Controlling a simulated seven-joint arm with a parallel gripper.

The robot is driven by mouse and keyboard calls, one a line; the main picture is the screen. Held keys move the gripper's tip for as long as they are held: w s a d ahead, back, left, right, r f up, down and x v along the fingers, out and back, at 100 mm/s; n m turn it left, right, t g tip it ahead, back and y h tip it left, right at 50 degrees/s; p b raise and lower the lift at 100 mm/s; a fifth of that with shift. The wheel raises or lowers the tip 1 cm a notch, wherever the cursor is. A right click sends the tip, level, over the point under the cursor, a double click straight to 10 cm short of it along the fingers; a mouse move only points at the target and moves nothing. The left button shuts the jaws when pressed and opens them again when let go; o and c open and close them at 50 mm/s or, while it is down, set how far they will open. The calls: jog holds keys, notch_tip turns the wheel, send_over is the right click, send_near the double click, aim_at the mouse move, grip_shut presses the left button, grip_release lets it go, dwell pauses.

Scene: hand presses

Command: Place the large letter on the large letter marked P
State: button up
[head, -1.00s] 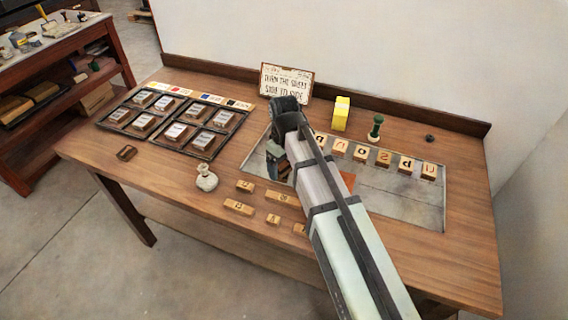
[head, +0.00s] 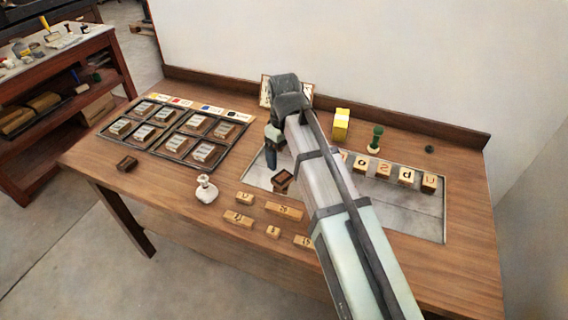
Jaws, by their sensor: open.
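Letter blocks (head: 405,175) stand in a row on the metal plate (head: 425,215), with the left end of the row hidden behind my arm. Their faces are too small to read surely, so I cannot tell which is marked P. My gripper (head: 273,156) is open, over the left part of the plate. A small dark-edged block (head: 283,180) is just below and right of its fingers; I cannot tell whether they touch. More wooden letter blocks (head: 284,211) lie on the table in front of the plate.
A tray of boxed blocks (head: 172,157) is at the left, with a small dark block (head: 127,164) before it. A white bottle (head: 206,190) stands mid-table. A yellow box (head: 341,124), green stamp (head: 376,138) and partly hidden sign (head: 266,91) are at the back.

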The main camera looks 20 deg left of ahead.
jog(key=shift+r, duration=1.55)
